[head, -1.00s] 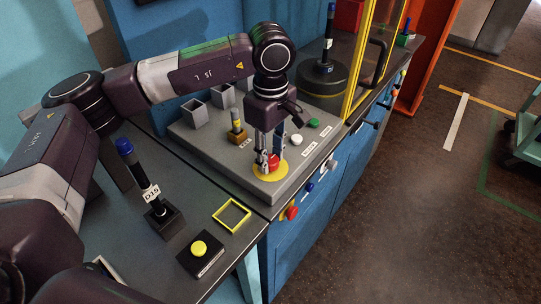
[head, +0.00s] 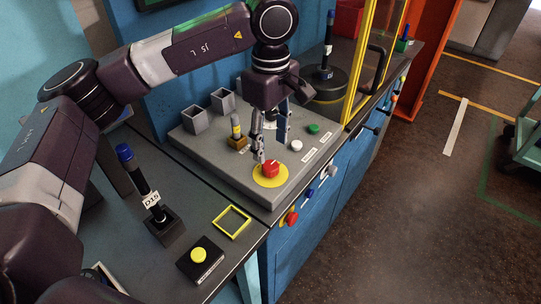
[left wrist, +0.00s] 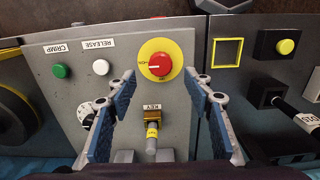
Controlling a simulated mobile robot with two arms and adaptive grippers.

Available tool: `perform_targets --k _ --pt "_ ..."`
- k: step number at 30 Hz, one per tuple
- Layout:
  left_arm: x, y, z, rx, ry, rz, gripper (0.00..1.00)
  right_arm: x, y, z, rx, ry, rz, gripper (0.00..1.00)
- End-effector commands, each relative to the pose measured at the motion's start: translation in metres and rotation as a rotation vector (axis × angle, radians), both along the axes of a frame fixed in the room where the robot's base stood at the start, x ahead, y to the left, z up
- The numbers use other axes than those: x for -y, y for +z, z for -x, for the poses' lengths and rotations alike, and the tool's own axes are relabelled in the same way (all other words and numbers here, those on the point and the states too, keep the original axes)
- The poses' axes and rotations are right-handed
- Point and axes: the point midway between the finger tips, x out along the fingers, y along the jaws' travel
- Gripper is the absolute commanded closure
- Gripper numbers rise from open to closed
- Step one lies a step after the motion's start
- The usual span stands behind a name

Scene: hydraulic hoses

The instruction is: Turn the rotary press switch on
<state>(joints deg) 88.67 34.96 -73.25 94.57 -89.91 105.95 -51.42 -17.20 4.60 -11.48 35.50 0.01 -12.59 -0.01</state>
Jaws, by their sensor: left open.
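My left gripper (head: 271,152) is open and empty above the grey control panel (head: 228,172), just behind and above the red mushroom button. This button (head: 270,169) sits on a yellow disc. In the left wrist view the red button (left wrist: 160,65) lies just beyond and between the fingertips (left wrist: 160,78), apart from them. A rotary switch with a white dial (left wrist: 87,112) is left of the fingers there, partly covered by the left finger. In the head view my gripper hides most of it. My right gripper is not in view.
A key switch (left wrist: 153,122), a white RELEASE button (left wrist: 100,67) and a green CRIMP button (left wrist: 61,71) share the panel. A yellow square frame (head: 231,221), a yellow button box (head: 200,256) and a blue-capped upright tool (head: 139,175) stand nearby. A yellow guard frame (head: 362,62) rises behind.

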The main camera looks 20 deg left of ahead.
Motion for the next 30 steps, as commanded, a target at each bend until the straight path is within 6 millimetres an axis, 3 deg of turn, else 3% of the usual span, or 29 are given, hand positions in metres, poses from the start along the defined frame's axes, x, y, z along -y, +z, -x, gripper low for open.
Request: perform_targets --k 3,10,30 --pt "0.000 0.025 -0.001 0.004 0.001 0.001 0.53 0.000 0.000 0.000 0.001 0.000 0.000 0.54" --pt "0.000 0.052 0.000 0.001 0.000 0.000 0.53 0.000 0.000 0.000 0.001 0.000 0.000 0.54" --pt "0.000 0.056 0.000 0.000 0.000 0.000 0.53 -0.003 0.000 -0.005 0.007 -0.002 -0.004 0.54"
